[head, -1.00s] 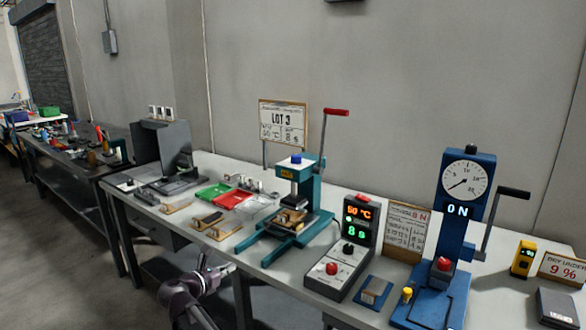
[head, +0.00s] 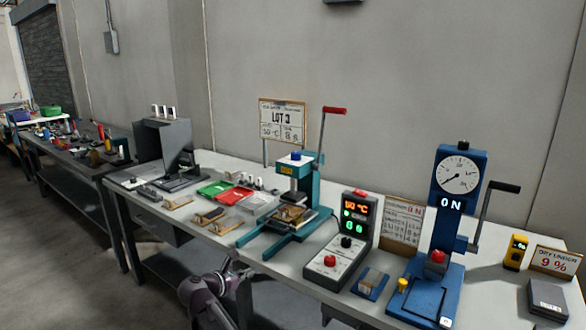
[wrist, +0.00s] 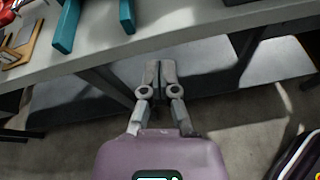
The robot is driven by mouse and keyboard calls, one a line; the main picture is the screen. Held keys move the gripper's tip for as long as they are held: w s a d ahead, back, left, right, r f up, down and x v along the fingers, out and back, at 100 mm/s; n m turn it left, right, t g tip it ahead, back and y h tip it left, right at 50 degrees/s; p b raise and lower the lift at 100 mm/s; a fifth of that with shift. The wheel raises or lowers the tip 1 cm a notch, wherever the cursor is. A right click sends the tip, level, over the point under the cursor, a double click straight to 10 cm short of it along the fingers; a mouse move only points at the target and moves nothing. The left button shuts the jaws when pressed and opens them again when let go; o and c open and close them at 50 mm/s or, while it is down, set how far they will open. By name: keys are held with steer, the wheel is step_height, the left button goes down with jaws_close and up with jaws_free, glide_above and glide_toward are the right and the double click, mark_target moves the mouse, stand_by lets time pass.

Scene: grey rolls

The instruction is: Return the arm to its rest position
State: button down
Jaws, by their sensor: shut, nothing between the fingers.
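My gripper (wrist: 160,78) shows in the wrist view with its two grey fingers together and nothing between them. It points at the space below the bench's front edge, over the floor and lower shelf. In the head view my arm is at the bottom, in front of the grey workbench (head: 220,252), and the fingertips are hard to make out there.
On the bench stand a teal press (head: 297,190) with a red-handled lever, a control box (head: 340,250) with lit digits, and a blue force tester (head: 440,240). Red (head: 231,196) and green (head: 214,187) trays lie further left. The bench edge is close to my gripper.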

steer(key=s+d+f+m+g+y, duration=0.1)
steer(key=s+d+f+m+g, duration=0.2)
steer(key=d, duration=0.4)
steer(key=s+d+f+m+g+y, duration=0.1)
steer(key=d+f+m+g, duration=0.15)
steer(key=d+m, duration=0.4)
steer(key=s+d+f+m+g, duration=0.2)
steer(key=d+f+m, duration=0.15)
steer(key=d, duration=0.35)
steer(key=s+d+f+m+g+y, duration=0.4)
steer(key=s+d+m+y, duration=0.3)
steer(key=s+d+m, duration=0.45)
step_height(320, 180, up, 19)
steer(key=a+m+p, duration=0.1)
steer(key=m+p, duration=0.1)
steer(key=p, duration=1.6)
steer(key=shift+s+a+p, duration=0.15)
steer(key=shift+a+p, duration=0.15)
steer(key=shift+p, duration=0.05)
